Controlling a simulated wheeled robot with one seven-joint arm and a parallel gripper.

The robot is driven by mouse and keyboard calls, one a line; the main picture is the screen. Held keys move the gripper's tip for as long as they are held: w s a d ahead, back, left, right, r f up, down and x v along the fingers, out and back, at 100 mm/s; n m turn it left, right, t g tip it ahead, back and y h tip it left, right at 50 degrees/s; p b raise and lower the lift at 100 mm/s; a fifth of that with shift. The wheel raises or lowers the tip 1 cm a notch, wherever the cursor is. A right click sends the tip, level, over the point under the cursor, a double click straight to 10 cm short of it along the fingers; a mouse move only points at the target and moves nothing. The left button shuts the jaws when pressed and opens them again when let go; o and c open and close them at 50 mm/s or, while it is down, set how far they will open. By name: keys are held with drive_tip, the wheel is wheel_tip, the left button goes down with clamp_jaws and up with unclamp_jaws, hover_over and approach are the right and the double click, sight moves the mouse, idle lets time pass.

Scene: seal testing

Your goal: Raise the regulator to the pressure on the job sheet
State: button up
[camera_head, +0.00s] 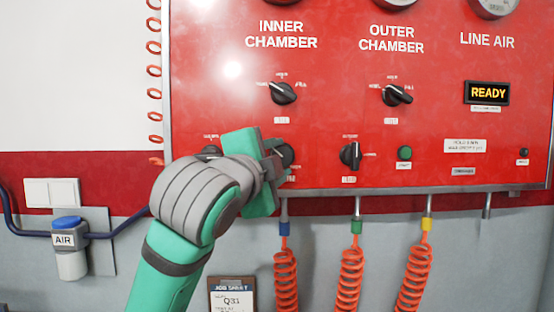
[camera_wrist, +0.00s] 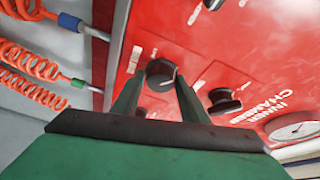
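My gripper (camera_head: 280,155) is up against the red test panel (camera_head: 330,110), in front of a dark round knob (camera_head: 288,155) below the inner chamber selector. In the wrist view, its two fingers stand on either side of this dark knob (camera_wrist: 160,75). I cannot tell whether they press on it. The knob's label is too small to read, so I cannot confirm it is the regulator. The job sheet (camera_head: 232,297) hangs on a clipboard below the panel, cut off at the bottom; its pressure figure is not readable.
Black selectors for the inner chamber (camera_head: 283,93) and outer chamber (camera_head: 397,95) sit above. Another black selector (camera_head: 350,156) and a green button (camera_head: 405,153) are to the right. The display (camera_head: 487,92) reads READY. Orange coiled hoses (camera_head: 351,280) hang below. Gauges are cut off at the top.

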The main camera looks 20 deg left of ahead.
drive_tip(key=shift+o, duration=1.1)
drive_tip(key=s, duration=1)
drive_tip(key=shift+s+a+f, duration=0.3)
drive_tip(key=shift+s+a, duration=0.05)
drive_tip(key=shift+s, duration=0.05)
idle(1.7)
